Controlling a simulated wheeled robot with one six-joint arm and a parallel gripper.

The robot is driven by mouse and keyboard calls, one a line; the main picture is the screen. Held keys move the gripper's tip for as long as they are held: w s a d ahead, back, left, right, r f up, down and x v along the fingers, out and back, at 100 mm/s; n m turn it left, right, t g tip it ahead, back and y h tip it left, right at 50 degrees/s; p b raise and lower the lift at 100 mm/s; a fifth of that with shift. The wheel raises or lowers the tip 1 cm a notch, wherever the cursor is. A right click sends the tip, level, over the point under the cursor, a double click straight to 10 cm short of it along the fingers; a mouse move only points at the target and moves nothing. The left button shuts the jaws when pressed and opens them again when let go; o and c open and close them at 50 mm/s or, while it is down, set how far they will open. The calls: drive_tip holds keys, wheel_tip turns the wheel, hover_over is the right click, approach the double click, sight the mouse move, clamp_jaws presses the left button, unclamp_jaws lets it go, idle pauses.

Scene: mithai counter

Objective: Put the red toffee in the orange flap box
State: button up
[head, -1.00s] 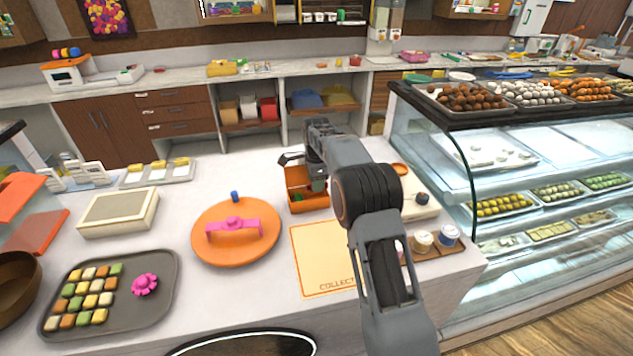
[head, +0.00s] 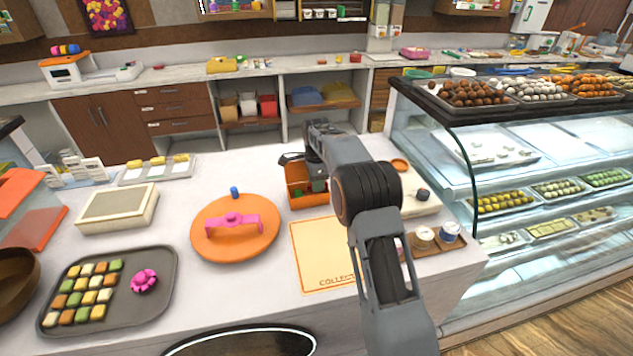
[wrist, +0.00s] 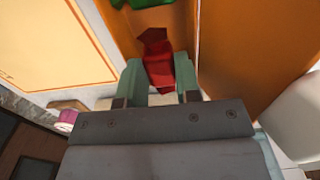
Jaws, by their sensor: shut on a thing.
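The orange flap box (head: 298,199) stands open on the counter behind the cream mat. It also shows in the wrist view (wrist: 112,25), with a broad orange flap or wall to the right. My gripper (wrist: 160,80) has its greenish fingers on either side of the red toffee (wrist: 157,58) and is shut on it. The toffee appears over or within the box opening; I cannot tell if it touches the bottom. In the head view my gripper (head: 317,186) is at the box's right part, and the toffee is hidden there.
A green piece (wrist: 140,3) lies in the box. The cream mat (head: 322,255) is in front. An orange lid with a pink handle (head: 235,230) is to the left, and a sweets tray (head: 160,310) is farther left. The glass display case (head: 450,150) stands on the right.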

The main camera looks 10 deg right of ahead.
drive_tip(key=o, duration=1)
drive_tip(key=shift+r, duration=0.15)
wheel_tip(320, 180, up, 7)
drive_tip(key=p, duration=0.6)
idle(0.4)
